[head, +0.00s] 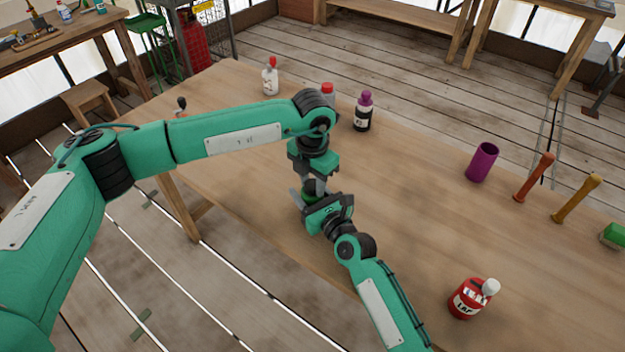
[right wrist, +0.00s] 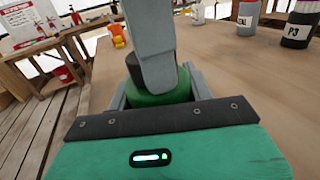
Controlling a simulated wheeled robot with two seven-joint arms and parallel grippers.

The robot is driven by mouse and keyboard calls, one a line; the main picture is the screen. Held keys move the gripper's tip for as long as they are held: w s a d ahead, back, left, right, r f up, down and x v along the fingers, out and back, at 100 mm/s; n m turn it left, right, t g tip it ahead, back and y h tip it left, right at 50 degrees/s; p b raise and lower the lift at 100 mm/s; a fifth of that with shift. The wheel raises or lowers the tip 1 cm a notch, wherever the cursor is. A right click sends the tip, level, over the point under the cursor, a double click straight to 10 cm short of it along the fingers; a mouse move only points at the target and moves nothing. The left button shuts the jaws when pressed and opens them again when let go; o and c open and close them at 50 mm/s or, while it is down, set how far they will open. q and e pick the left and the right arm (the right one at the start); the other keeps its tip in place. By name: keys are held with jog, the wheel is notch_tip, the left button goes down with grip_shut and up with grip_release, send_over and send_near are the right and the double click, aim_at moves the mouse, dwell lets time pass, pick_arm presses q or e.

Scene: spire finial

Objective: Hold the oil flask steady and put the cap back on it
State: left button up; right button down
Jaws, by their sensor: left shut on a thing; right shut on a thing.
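The green oil flask (right wrist: 160,98) is between the fingers of my right gripper (right wrist: 163,92), low in the right wrist view. In the head view the flask (head: 311,191) is small and mostly hidden by both grippers at the table's near edge. My right gripper (head: 310,203) is shut on it from the near side. My left gripper (head: 313,178) comes down from above and is shut on a dark piece (right wrist: 143,70), apparently the cap, over the flask. A grey left finger hides part of it. I cannot tell whether the cap is seated.
On the wooden table (head: 410,215) stand a purple-capped bottle (head: 363,112), a red-capped bottle (head: 327,92), a white bottle (head: 270,80), a purple cup (head: 482,162), and a red bottle (head: 470,298). Orange (head: 535,177) and yellow (head: 577,198) tools are at right. The table's middle is clear.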

pick_arm(q)
jog(key=m, duration=0.4)
jog(key=shift+m, duration=0.4)
jog(key=m, duration=0.4)
jog(key=o, duration=1.1)
jog(key=shift+r, duration=0.1)
jog(key=shift+r, duration=2.25)
jog(key=c, duration=0.3)
notch_tip(320, 180, up, 3)
jog(key=n, duration=0.5)
jog(key=shift+r+n, duration=0.15)
jog(key=shift+n, duration=0.15)
